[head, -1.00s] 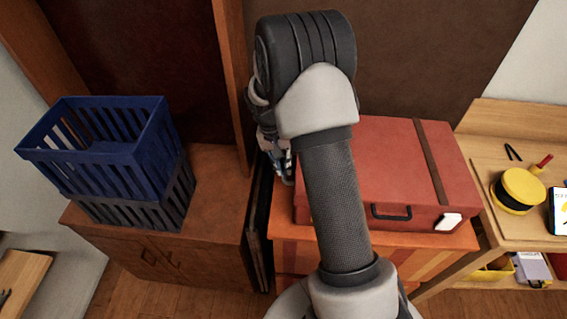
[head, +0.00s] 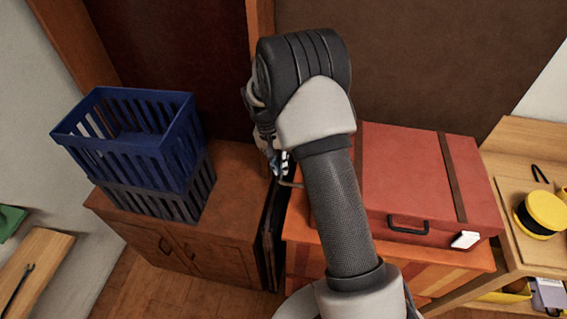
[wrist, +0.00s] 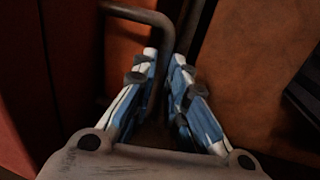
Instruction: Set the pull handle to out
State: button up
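The pull handle (wrist: 138,13) is a dark bent rod in the wrist view. It runs across the top, bends at the right and comes down between my fingertips. My gripper (wrist: 164,58) has blue and white fingers that close in on the rod from both sides, with a gap about as wide as the rod. It looks shut on the handle. In the head view my gripper (head: 277,162) is mostly hidden behind my own wrist, and only a thin bit of the rod shows beside it. The handle's mounting is dark and unclear.
A red suitcase (head: 405,180) lies on an orange cabinet to the right. A blue crate (head: 135,150) sits on a grey crate (head: 165,205) on the brown cabinet (head: 225,240) at left. Dark upright panels (head: 275,235) fill the narrow gap between the cabinets.

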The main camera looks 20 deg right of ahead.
jog(key=shift+o, duration=0.8)
jog(key=shift+w+a, duration=0.2)
jog(key=shift+r, duration=0.1)
notch_tip(320, 180, up, 12)
jog(key=w+a, duration=0.1)
jog(key=a, duration=0.1)
jog(key=shift+w+f, duration=0.1)
jog(key=shift+f, duration=0.1)
